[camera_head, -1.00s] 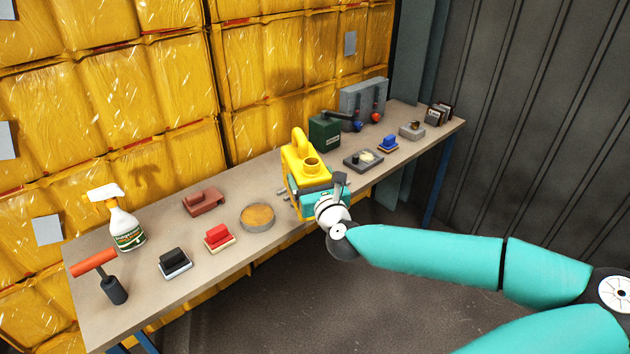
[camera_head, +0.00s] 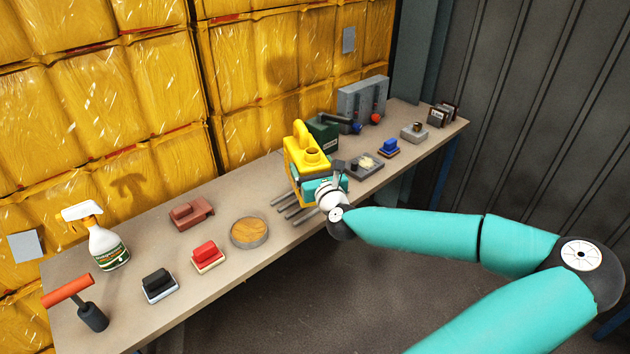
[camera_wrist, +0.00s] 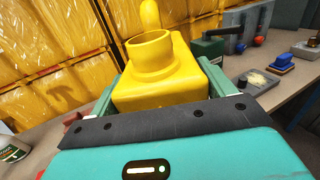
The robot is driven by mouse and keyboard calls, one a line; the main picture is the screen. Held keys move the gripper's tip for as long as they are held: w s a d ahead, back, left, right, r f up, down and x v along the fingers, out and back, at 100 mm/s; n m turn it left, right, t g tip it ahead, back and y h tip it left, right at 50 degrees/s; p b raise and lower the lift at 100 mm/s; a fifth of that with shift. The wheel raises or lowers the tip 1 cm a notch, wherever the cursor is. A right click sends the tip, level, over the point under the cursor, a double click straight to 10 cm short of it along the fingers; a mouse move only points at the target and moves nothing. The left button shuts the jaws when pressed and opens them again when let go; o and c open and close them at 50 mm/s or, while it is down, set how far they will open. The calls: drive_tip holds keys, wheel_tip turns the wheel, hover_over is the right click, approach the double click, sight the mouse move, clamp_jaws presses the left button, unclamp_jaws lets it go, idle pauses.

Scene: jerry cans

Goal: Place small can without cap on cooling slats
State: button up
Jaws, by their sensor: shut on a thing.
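A yellow can (camera_head: 308,158) with an open round neck and no cap is held upright by my gripper (camera_head: 320,187). In the wrist view the can (camera_wrist: 160,84) sits between the two green fingers of my gripper (camera_wrist: 160,92), which touch its sides. The neck faces up and the handle is behind it. Whether the can's base touches the slats or the table is hidden.
The long table (camera_head: 200,285) carries a round wooden-topped dish (camera_head: 249,233) left of the slats, with brushes and a spray bottle (camera_head: 107,240) farther left. A green can (camera_head: 323,133) stands close behind the yellow can. A grey tray (camera_head: 364,166) lies to its right.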

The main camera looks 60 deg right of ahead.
drive_tip(key=w+d+f, duration=0.1)
drive_tip(key=d+f, duration=0.1)
drive_tip(key=w+d+f, duration=0.1)
drive_tip(key=d+f, duration=0.1)
drive_tip(key=w+d+f, duration=0.1)
drive_tip(key=d+f, duration=0.1)
drive_tip(key=f, duration=0.1)
drive_tip(key=shift+w+d, duration=0.2)
drive_tip(key=shift+w, duration=0.1)
drive_tip(key=shift+w+d+f, duration=0.1)
drive_tip(key=shift+d+f, duration=0.05)
drive_tip(key=shift+f, duration=1.6)
drive_tip(key=o, duration=1)
drive_tip(key=shift+c, duration=0.2)
drive_tip(key=v, duration=1.2)
